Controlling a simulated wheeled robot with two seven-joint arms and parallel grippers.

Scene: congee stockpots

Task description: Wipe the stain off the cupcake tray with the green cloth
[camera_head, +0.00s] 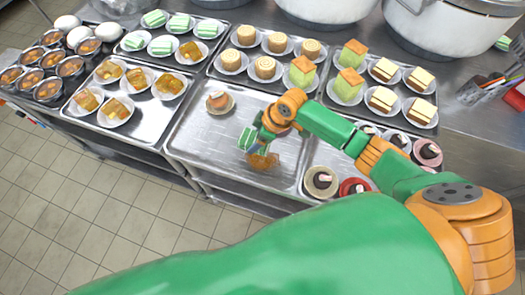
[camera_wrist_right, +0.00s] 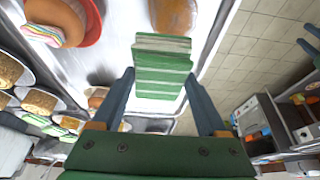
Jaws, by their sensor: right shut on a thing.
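The cupcake tray (camera_head: 200,140) is the metal tray in the middle of the head view. One cupcake on a small plate (camera_head: 219,102) stands near its back left. A brown-orange stain (camera_head: 264,161) lies near its front edge; it also shows at the top of the right wrist view (camera_wrist_right: 174,14). My right gripper (camera_head: 256,140) is over the tray, just behind the stain. It is shut on the folded green cloth (camera_wrist_right: 163,68), striped green and white, between its fingers. Whether the cloth touches the tray is unclear. My left gripper is in neither view.
Trays of plated desserts (camera_head: 265,67) and green-and-white cakes (camera_head: 163,46) surround the tray at the back and left. Large pots (camera_head: 440,30) are behind. The tray's left part is clear.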

